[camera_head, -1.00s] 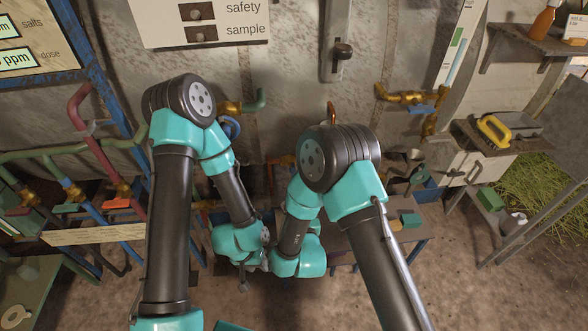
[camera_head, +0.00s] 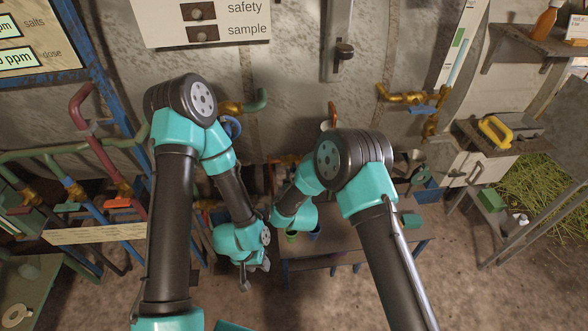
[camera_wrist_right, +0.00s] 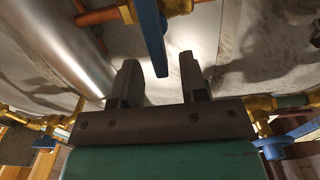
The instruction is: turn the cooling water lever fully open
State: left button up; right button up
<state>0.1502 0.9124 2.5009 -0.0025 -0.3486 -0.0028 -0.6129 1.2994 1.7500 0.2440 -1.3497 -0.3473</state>
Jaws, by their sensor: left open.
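A blue lever (camera_wrist_right: 150,35) on a brass valve (camera_wrist_right: 175,5) hangs down in the right wrist view; no label shows that it is the cooling water lever. My right gripper (camera_wrist_right: 158,68) is open. In the picture the lever's lower end lies between its fingers, clear of both; I cannot tell its depth. In the head view the right gripper is hidden behind my right arm. My left gripper (camera_head: 256,277) is open and empty, low in front of the bench, away from the lever.
A copper pipe (camera_wrist_right: 97,17) and a shiny metal cylinder (camera_wrist_right: 65,45) are beside the lever. Other blue handles show on brass fittings at the lower right (camera_wrist_right: 285,143) and lower left (camera_wrist_right: 45,142). A bench (camera_head: 340,245) stands beyond my arms.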

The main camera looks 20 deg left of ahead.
jog(key=shift+x, duration=1.4)
grip_shut()
